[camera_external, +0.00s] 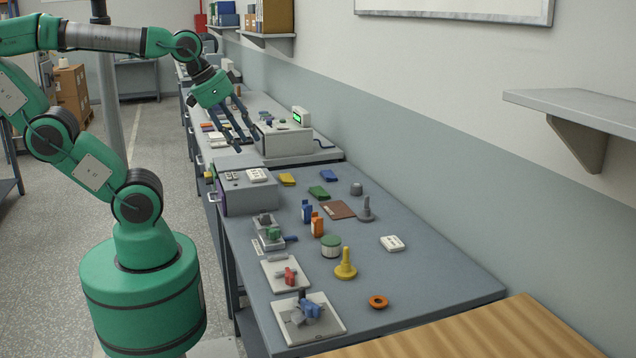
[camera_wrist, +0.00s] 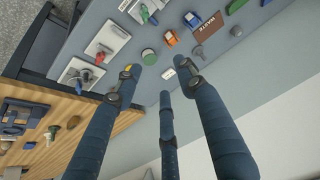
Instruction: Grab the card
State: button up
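A flat brown card-like piece (camera_external: 338,209) lies on the grey workbench; in the wrist view it has light lettering (camera_wrist: 208,27) that I cannot read surely. A small white card-like piece (camera_external: 392,243) with dark marks lies nearer the bench's right edge; it shows near the middle of the wrist view (camera_wrist: 168,73). I cannot tell which one is the card. My gripper (camera_external: 241,134) hangs raised above the bench, apart from both. Its three long dark fingers (camera_wrist: 159,63) are spread and empty, around the white piece in the wrist view but well above it.
Near the pieces stand a yellow peg (camera_external: 346,265), a grey peg (camera_external: 366,210), a green-topped round container (camera_external: 330,246) and orange (camera_external: 317,225) and blue (camera_external: 306,211) parts. An orange ring (camera_external: 377,301) lies in front. A wall shelf (camera_external: 575,105) juts out at right.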

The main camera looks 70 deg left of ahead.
jog(key=o, duration=1)
jog(key=w+d+g+p, duration=0.1)
jog(key=w+d+p, duration=0.1)
jog(key=w, duration=1)
jog(key=w+d+g+p, duration=0.2)
jog(key=w+d, duration=0.1)
jog(key=w, duration=0.8)
jog(key=w+d+f+g+p, duration=0.1)
jog(key=w+d+f, duration=0.1)
jog(key=w+f, duration=0.4)
jog(key=w+d+f+p, duration=0.1)
jog(key=w+d+f, duration=0.1)
jog(key=w+f, duration=0.4)
jog(key=w+d+f+g+p, duration=0.1)
jog(key=w+d+f, duration=0.2)
jog(key=w+f, duration=0.3)
jog(key=shift+w+f+m+g, duration=0.25)
jog(key=shift+f+m+g, duration=0.05)
jog(key=shift+f, duration=0.1)
